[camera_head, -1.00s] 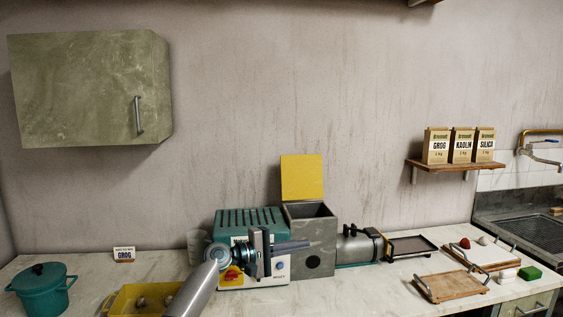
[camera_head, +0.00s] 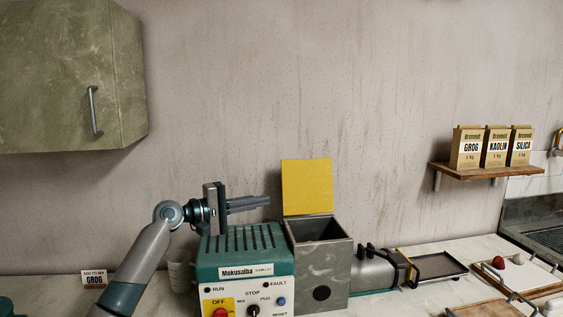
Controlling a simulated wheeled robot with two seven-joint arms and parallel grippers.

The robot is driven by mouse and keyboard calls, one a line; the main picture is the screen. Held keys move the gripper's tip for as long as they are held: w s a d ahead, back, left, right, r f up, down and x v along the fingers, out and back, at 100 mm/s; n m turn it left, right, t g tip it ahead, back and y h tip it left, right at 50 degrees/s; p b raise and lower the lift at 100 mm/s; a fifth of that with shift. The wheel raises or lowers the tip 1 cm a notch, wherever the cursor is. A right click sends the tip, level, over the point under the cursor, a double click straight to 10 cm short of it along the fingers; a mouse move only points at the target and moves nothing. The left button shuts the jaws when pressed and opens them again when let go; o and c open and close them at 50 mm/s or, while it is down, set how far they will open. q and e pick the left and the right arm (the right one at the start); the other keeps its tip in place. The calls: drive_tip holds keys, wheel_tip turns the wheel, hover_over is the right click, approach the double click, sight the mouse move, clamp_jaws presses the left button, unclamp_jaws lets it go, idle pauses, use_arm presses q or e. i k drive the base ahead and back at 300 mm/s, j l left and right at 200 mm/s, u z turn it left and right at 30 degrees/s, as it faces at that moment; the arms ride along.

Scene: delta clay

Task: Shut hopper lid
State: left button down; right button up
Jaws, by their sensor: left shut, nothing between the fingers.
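The hopper (camera_head: 322,270) is a grey box with an open top, part of the teal and white machine (camera_head: 243,268). Its yellow lid (camera_head: 307,187) stands upright at the back edge, so the hopper is open. My left gripper (camera_head: 268,201) is above the machine's vented top, to the left of the lid and apart from it. Its fingers are shut and point right, with nothing in them. My right gripper is out of view.
A metal barrel (camera_head: 373,272) and a dark tray (camera_head: 435,266) lie right of the hopper. A wall shelf (camera_head: 487,172) holds the GROG, KAOLIN and SILICA bags. A cup (camera_head: 180,272) and GROG card (camera_head: 95,279) stand left. Air around the lid is clear.

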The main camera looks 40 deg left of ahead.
sight(307, 184)
drive_tip(key=i+j, duration=0.35)
drive_tip(key=j, duration=0.15)
drive_tip(key=i+j, duration=0.35)
drive_tip(key=j, duration=0.15)
